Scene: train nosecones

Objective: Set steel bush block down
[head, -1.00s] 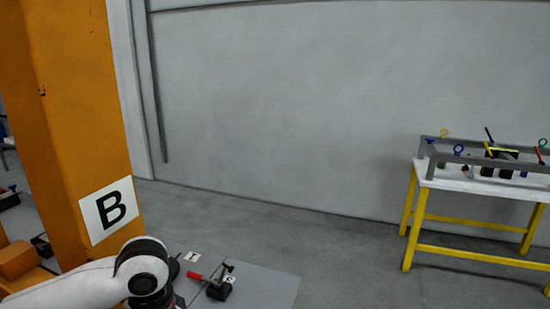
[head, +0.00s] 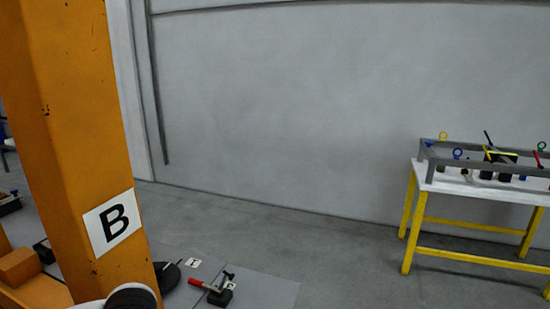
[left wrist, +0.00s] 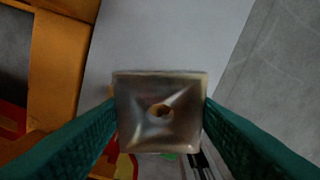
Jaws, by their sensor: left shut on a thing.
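The steel bush block (left wrist: 135,95) is a squarish, shiny metal block with a round hole in its middle. It shows large in the left wrist view. My left gripper (left wrist: 160,112) is shut on it, with a dark green finger on each side. Behind the block lies a pale grey surface, which looks some way off; I cannot tell the gap. In the head view only a white and black part of my left arm shows at the bottom edge, and the block is out of sight. My right gripper is in neither view.
An orange post (head: 75,150) marked B stands at the left. Right of its foot, a grey plate (head: 265,289) carries a red-handled clamp (head: 220,293) and a dark round thing (head: 168,274). A yellow-legged table (head: 480,195) holds a grey frame and coloured rings. Floor between is clear.

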